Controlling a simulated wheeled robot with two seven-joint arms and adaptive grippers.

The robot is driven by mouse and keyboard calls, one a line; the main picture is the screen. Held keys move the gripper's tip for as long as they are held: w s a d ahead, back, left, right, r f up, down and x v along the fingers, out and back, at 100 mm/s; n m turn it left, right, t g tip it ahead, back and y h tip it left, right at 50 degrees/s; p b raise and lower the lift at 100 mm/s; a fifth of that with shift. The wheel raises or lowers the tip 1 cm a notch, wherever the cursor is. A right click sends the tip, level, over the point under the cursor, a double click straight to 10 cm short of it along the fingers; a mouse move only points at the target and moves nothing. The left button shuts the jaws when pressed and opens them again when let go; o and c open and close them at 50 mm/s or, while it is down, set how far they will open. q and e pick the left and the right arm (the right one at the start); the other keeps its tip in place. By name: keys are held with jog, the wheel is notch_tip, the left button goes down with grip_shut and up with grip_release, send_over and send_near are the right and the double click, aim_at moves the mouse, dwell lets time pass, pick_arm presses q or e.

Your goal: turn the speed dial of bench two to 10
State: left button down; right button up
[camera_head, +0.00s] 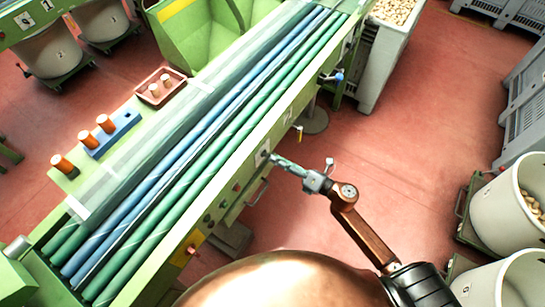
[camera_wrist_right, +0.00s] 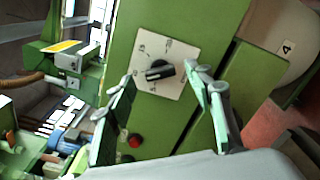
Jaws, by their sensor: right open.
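The speed dial (camera_wrist_right: 160,71) is a black knob on a pale square plate with marks around it, on the bench's green side panel. Its pointer lies roughly level in the right wrist view; I cannot read the numbers clearly. In the head view the plate (camera_head: 262,152) shows on the front side of the green bench (camera_head: 228,160). My right gripper (camera_head: 276,161) is open in front of the dial, with its tip close to the plate. In the right wrist view its two fingers (camera_wrist_right: 158,100) stand apart below and either side of the knob, holding nothing. My left gripper is not in view.
A red button (camera_wrist_right: 134,140) sits below the dial.

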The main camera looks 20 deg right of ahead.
aim_at(266, 155)
jog(key=shift+x, duration=1.45)
jog(key=shift+c, duration=0.3)
